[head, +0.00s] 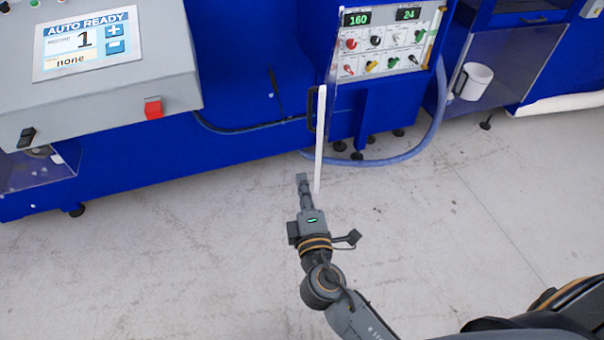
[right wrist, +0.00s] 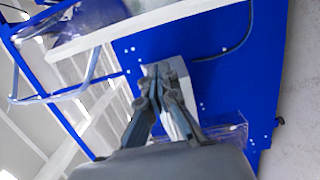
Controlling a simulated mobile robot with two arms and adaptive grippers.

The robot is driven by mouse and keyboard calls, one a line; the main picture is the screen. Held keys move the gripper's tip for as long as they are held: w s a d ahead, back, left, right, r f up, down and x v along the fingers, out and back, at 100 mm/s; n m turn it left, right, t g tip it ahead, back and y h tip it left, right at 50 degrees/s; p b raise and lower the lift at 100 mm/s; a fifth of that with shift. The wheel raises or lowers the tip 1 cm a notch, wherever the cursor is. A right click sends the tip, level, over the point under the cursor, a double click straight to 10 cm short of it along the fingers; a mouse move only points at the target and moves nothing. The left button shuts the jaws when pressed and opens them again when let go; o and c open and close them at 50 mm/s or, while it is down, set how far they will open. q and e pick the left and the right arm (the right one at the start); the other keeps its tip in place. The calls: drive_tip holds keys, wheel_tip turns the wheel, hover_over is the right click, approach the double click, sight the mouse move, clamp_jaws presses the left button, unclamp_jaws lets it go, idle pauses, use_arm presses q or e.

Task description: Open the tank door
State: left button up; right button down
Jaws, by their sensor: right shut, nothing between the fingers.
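A white upright panel edge (head: 320,140) stands out in front of the blue machine, in the middle of the head view. It looks like the tank door seen almost edge-on, but I cannot tell for sure how far it is open. A dark handle (head: 311,108) shows beside its upper part. My right gripper (head: 302,180) is shut and empty, just left of the panel's lower end; I cannot tell whether they touch. In the right wrist view its closed fingers (right wrist: 158,74) point toward the blue machine (right wrist: 220,75). My left gripper is out of view.
A control box with knobs (head: 383,50) is behind the panel. A blue hose (head: 410,150) curves near the floor. A grey console (head: 100,75) with a screen is at the left, a white mug (head: 476,82) at the right. The floor (head: 150,250) in front is clear.

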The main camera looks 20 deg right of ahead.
drive_tip(key=w+d+p, duration=0.1)
drive_tip(key=w+p, duration=0.2)
drive_tip(key=w, duration=0.6)
drive_tip(key=d, duration=0.1)
drive_tip(key=s+d, duration=0.1)
drive_tip(key=s+d+p, duration=0.1)
drive_tip(key=d, duration=0.1)
drive_tip(key=shift+w+a, duration=0.1)
drive_tip(key=shift+w, duration=0.05)
